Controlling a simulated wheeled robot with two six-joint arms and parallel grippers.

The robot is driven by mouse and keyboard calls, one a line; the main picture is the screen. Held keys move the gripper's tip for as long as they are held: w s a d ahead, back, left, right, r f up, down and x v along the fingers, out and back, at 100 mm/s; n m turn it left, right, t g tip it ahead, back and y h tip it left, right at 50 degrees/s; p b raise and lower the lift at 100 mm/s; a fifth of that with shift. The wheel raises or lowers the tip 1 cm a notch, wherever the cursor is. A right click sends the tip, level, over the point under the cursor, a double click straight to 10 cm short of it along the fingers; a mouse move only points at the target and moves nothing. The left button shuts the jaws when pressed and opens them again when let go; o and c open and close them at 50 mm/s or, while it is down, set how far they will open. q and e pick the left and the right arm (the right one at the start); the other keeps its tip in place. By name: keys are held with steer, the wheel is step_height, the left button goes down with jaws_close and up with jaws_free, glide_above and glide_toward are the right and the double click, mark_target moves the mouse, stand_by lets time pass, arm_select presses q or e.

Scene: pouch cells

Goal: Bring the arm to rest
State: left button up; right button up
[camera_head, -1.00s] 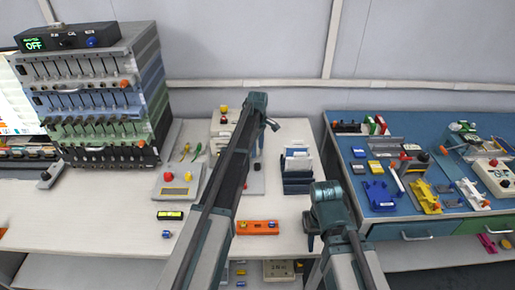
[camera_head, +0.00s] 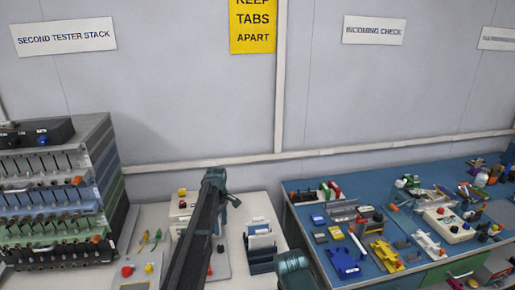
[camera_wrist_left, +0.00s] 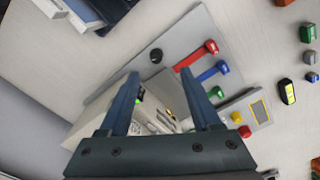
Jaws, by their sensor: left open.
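My left arm rises through the lower middle of the head view, its dark far end (camera_head: 215,180) in front of the bench's instruments; its fingertips are not clear there. In the left wrist view my left gripper (camera_wrist_left: 160,75) is open, with nothing between its fingers. Beyond the fingers are a grey board (camera_wrist_left: 150,57) with red, blue and green levers and a pale device (camera_wrist_left: 150,120) with a small green light. Part of my right arm (camera_head: 295,270) shows at the bottom of the head view; its gripper is out of view.
A tester stack (camera_head: 55,190) stands at the left. A rack (camera_head: 261,245) of pale cards stands between my arms. A blue bench (camera_head: 300,218) crowded with tools and fixtures is at the right. The wall (camera_head: 200,80) behind carries signs.

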arm_select(q)
steer(key=s+d+m, duration=0.5)
steer(key=s+m, duration=0.1)
steer(key=s, duration=0.5)
steer(key=s+d+m, duration=0.5)
steer(key=s+m, duration=0.1)
steer(key=s, duration=0.6)
steer(key=s+d+m+y, duration=0.1)
steer(key=s+d+m, duration=0.4)
steer(key=s, duration=0.7)
steer(key=shift+r+m, duration=0.15)
steer(key=shift+m, duration=0.55)
